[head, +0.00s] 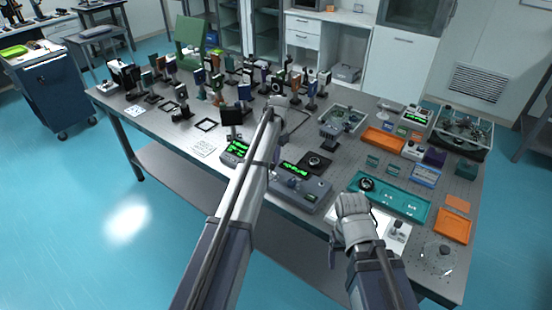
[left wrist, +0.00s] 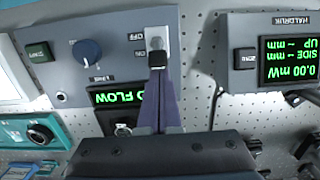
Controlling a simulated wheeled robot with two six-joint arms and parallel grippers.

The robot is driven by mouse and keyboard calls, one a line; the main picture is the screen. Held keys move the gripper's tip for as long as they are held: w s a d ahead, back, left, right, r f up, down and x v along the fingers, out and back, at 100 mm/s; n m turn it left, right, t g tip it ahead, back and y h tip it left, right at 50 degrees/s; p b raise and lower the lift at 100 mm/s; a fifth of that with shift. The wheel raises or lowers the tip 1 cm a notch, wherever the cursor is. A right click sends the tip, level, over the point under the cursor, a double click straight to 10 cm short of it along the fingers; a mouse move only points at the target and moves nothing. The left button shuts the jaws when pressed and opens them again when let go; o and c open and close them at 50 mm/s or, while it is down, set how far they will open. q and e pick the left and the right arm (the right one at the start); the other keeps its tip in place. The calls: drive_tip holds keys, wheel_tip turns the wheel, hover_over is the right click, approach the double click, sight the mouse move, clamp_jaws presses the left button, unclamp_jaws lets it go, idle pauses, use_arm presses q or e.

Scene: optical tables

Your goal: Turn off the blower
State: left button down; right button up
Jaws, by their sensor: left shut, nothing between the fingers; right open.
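The blower's grey control box (head: 302,192) stands at the table's near edge with a lit green display. The left wrist view shows its panel (left wrist: 66,35) upside down, with a blue knob (left wrist: 87,52), a lit green display (left wrist: 118,95) partly hidden by my fingers, and a pale switch (left wrist: 158,36) beside ON and OFF marks. My left gripper (left wrist: 157,62) is shut and empty, its dark fingertips at the switch; contact is unclear. In the head view my left arm hides the fingertips. My right gripper (head: 352,205) is open, near the table's front edge, right of the box.
A power meter (head: 235,151) stands left of the box; its lit display (left wrist: 288,60) shows in the left wrist view. A teal tray (head: 405,208) lies to the right. Several mounted optics crowd the back left.

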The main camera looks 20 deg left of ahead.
sight(272, 166)
use_arm(q)
drive_tip(key=shift+s+r+t, duration=0.15)
drive_tip(key=shift+s+t, duration=0.15)
drive_tip(key=shift+t, duration=0.2)
drive_tip(key=shift+s+a+r+t+h, duration=0.15)
drive_tip(key=shift+s+t+h, duration=0.15)
drive_tip(key=shift+t, duration=0.1)
drive_tip(key=shift+s+a+r+t+h, duration=0.15)
drive_tip(key=shift+s+t+h, duration=0.25)
drive_tip(key=shift+s+t, duration=0.45)
drive_tip(key=shift+s+a+t+h+b, duration=0.25)
drive_tip(key=shift+t+b, duration=0.3)
drive_tip(key=shift+t, duration=0.4)
drive_tip(key=shift+s+a+t+h+b, duration=0.15)
drive_tip(key=shift+s+t+h+b, duration=0.35)
drive_tip(key=shift+t+b, duration=0.75)
drive_tip(key=shift+w+r+p, duration=0.2)
drive_tip(key=shift+w+p, duration=0.1)
drive_tip(key=shift+p, duration=0.1)
drive_tip(key=shift+r, duration=0.1)
